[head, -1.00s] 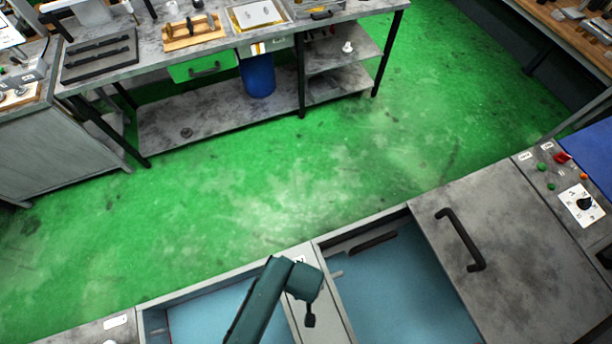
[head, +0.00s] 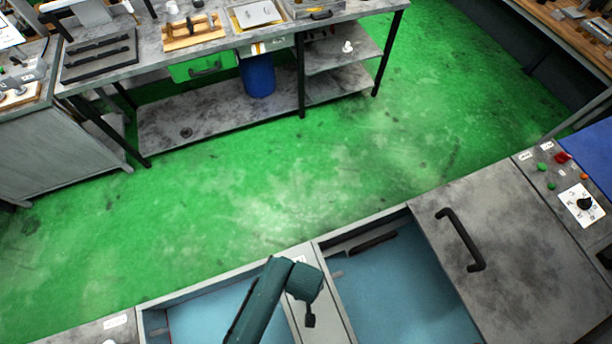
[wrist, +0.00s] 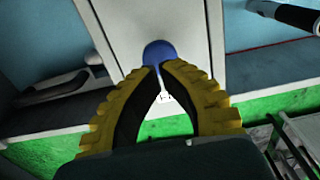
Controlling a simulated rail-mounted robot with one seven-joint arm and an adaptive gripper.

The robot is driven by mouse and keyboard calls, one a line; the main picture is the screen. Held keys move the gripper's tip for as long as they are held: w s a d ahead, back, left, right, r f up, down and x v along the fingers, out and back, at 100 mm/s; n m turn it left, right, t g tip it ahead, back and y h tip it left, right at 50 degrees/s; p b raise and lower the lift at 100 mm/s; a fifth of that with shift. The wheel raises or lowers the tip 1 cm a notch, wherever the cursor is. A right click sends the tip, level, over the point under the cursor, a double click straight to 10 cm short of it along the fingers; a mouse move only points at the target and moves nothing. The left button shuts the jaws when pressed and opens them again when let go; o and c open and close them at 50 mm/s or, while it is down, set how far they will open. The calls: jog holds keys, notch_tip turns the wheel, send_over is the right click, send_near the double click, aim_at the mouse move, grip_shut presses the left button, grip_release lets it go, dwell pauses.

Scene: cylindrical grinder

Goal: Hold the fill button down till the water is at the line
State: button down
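My gripper (wrist: 160,66) has yellow and black fingers. Its fingertips meet, with the fingers bowed apart behind them. The tips are at a round blue button (wrist: 158,50) on a light grey panel (wrist: 190,25). They overlap its near edge in the wrist view; I cannot tell whether they touch it or press it down. A small white label shows between the fingers. In the head view my teal arm reaches over the light panel strip (head: 335,315) and hides the button. I cannot make out the water or a fill line.
Openings with blue interiors lie left (head: 205,315) and right (head: 390,290) of the strip. A grey sliding cover with a black handle (head: 460,240) is at right, beside a control panel (head: 570,190). Across the green floor (head: 290,180) stands a workbench (head: 220,125).

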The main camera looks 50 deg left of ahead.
jog(key=shift+f+b, duration=1.1)
jog(key=shift+f, duration=1)
jog(key=shift+r, duration=0.15)
dwell(0.9)
notch_tip(320, 180, up, 7)
jog(key=p, duration=0.8)
